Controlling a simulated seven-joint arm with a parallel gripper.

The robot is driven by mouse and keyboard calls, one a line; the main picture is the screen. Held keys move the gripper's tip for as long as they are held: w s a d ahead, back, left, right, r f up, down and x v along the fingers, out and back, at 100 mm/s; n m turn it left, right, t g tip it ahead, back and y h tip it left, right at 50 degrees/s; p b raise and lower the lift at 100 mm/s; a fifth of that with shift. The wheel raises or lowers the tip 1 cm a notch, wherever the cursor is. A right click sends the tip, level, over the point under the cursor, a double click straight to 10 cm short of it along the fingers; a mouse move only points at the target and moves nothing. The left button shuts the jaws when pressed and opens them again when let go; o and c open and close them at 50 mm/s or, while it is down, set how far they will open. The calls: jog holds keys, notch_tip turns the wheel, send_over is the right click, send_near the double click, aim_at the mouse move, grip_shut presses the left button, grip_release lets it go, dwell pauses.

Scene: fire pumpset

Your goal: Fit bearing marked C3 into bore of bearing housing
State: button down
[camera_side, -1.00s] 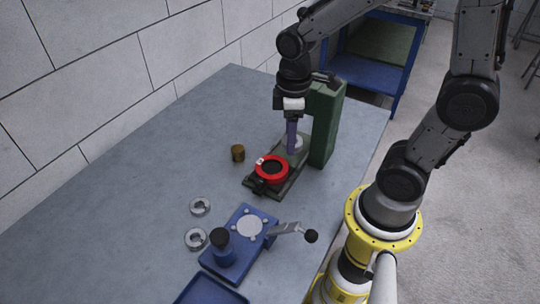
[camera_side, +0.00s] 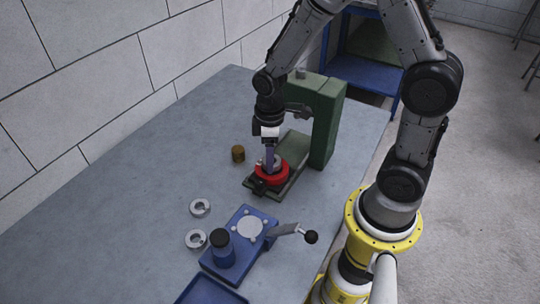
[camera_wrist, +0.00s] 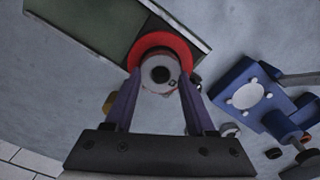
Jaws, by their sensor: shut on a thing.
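The red ring-shaped bearing housing (camera_side: 258,178) sits on the green base of the press. My gripper (camera_side: 270,160) is directly above it, pointing down, with its purple fingers shut on a light grey bearing (camera_side: 277,162). The bearing is at the housing's top; I cannot tell whether it has entered the bore. In the wrist view the bearing (camera_wrist: 148,83) lies between the fingertips (camera_wrist: 160,78), and the red housing (camera_wrist: 160,42) shows around its far side. A small dark mark on the bearing face is too small to read. The bearing hides the bore.
The green press column (camera_side: 325,125) stands close behind and right of my gripper. A brass cylinder (camera_side: 238,153) is to the left. Two loose bearings, one farther (camera_side: 200,207) and one nearer (camera_side: 196,239), lie beside the blue lever fixture (camera_side: 250,227). A blue tray (camera_side: 210,292) is at the front.

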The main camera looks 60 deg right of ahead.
jog(key=shift+f, duration=0.6)
jog(key=shift+c, duration=1.1)
grip_release()
jog(key=shift+r, duration=0.1)
notch_tip(320, 180, up, 13)
jog(key=s+a+r+m+t, duration=0.1)
jog(key=s+r+m+t, duration=0.1)
jog(key=s, duration=0.5)
jog(key=s+r+m+t, duration=0.3)
jog(key=s+r+m, duration=0.1)
jog(key=s+r, duration=0.2)
jog(key=shift+s+a+t, duration=0.3)
jog(key=shift+s+a, duration=0.05)
jog(key=shift+s, duration=0.15)
